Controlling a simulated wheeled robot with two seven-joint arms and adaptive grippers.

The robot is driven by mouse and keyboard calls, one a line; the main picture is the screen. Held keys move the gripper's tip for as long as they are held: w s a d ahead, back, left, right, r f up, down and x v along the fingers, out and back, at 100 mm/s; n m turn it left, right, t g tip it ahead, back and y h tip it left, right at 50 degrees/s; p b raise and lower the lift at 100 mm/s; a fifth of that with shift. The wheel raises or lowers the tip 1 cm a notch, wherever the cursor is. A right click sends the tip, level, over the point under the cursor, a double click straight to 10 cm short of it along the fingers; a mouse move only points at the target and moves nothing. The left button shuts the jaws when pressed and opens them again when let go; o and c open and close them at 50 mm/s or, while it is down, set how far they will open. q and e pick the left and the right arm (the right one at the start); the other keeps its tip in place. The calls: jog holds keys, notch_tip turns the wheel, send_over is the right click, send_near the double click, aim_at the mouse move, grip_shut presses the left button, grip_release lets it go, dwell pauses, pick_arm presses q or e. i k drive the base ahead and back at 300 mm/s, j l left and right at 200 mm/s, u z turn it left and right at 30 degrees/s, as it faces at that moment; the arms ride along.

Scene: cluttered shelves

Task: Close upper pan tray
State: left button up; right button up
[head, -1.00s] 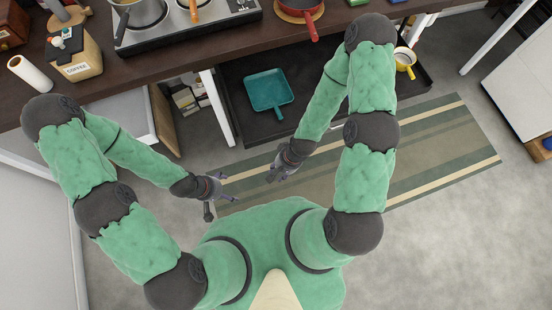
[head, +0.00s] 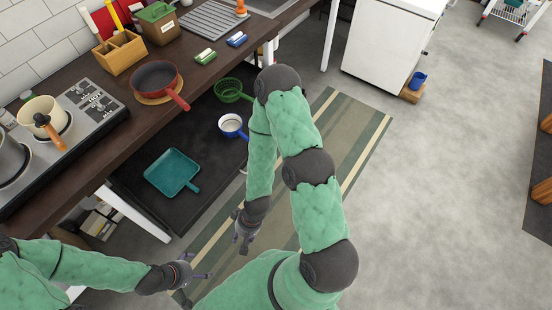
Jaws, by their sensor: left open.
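A dark pan tray (head: 150,212) is pulled out from under the wooden counter, over the floor. It bears a teal square pan (head: 172,172). A blue saucepan with a white inside (head: 230,123) and a green colander (head: 228,90) are further right under the counter; I cannot tell whether they share that tray. My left gripper (head: 199,276) is open and empty, in front of the tray's near side and apart from it. My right gripper (head: 243,240) hangs in front of the tray, apparently empty; its finger gap is unclear. My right arm hides the tray's right end.
The counter holds a stove (head: 95,110), a red pan (head: 157,80) and a wooden utensil box (head: 118,52). A white cabinet (head: 388,45) stands at the back.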

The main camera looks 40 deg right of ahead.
aim_at(196, 133)
jog(key=z, duration=1.05)
jog(key=i+l, duration=0.25)
jog(key=i, duration=0.15)
jog(key=i+l+z, duration=0.1)
jog(key=i+l, duration=0.4)
jog(key=i, duration=0.25)
